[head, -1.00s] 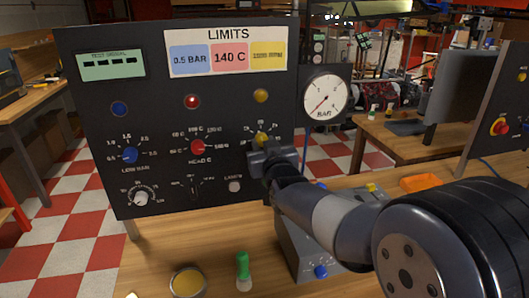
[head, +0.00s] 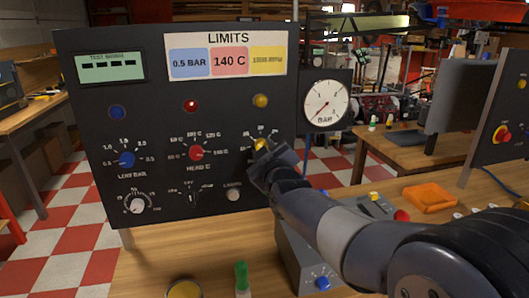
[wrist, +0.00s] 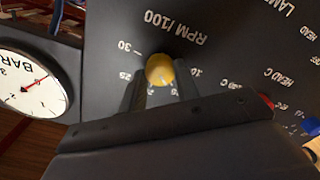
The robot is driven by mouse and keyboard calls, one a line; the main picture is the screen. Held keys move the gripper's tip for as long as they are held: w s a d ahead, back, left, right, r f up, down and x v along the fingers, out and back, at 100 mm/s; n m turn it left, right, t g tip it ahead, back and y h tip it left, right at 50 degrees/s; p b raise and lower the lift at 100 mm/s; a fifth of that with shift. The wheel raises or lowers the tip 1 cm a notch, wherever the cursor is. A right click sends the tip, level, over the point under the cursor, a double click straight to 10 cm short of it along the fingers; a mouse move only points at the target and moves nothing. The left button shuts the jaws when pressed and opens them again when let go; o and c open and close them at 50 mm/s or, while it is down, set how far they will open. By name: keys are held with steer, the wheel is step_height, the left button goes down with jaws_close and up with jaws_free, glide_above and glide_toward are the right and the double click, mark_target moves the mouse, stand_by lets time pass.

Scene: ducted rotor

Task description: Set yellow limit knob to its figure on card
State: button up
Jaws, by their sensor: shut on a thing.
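The yellow limit knob (head: 261,145) is on the dark panel's right side, under a yellow lamp. My gripper (head: 257,154) reaches it from the lower right and is shut on it. In the wrist view the yellow knob (wrist: 160,70) sits between my two fingers (wrist: 162,88), beside an upside-down scale marked RPM /100. The 30 and 25 marks show; fingers hide others. I cannot make out the knob's pointer. The LIMITS card (head: 228,54) reads 0.5 BAR on blue, 140 C on red, and an RPM figure on yellow, with digits too blurred to be sure.
A blue knob (head: 127,159) and a red knob (head: 196,153) stand left on the panel. A round BAR gauge (head: 325,104) is at its right edge. A grey box (head: 300,258) stands below my arm. A green-topped item (head: 241,278) stands on the bench.

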stand_by(0.3)
steer(key=o, duration=1)
steer(key=shift+c, duration=0.2)
steer(key=v, duration=1)
steer(key=shift+s+b, duration=0.4)
steer(key=shift+b, duration=0.05)
steer(key=shift+w, duration=0.1)
steer(key=x, duration=1)
steer(key=shift+w+p, duration=0.3)
steer(key=shift+p, duration=0.15)
steer(key=shift+s, duration=0.1)
